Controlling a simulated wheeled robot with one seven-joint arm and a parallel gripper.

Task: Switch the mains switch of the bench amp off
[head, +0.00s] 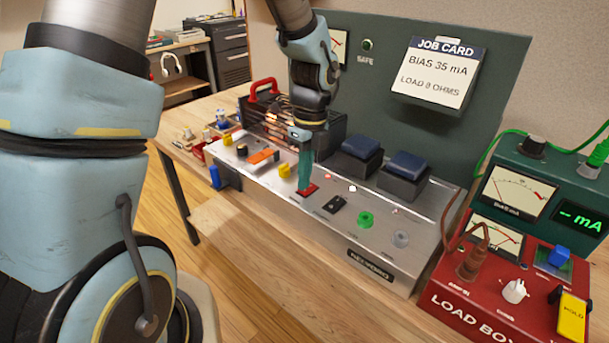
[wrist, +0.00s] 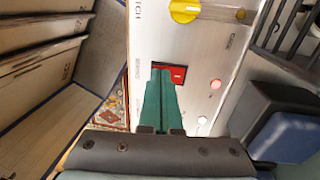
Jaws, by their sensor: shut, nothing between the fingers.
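The bench amp (head: 300,222) is a long metal chassis on the wooden bench, and its panel (wrist: 208,50) fills the middle of the wrist view. A red switch plate (head: 313,189) sits on its top panel, and it also shows in the wrist view (wrist: 180,72). I cannot read a label that marks it as the mains switch. My gripper (head: 303,184) points down at the red plate, its teal fingers together and empty. In the wrist view the fingertips (wrist: 163,72) overlap the plate and hide most of it. I cannot tell whether they touch it, or how the rocker is set.
Beside the red plate are a yellow knob (head: 285,170), a black switch (head: 334,204) and a green knob (head: 366,219). Blue-topped transformers (head: 407,168) stand behind. A red load box (head: 490,290) and a green meter unit (head: 545,200) stand at the right.

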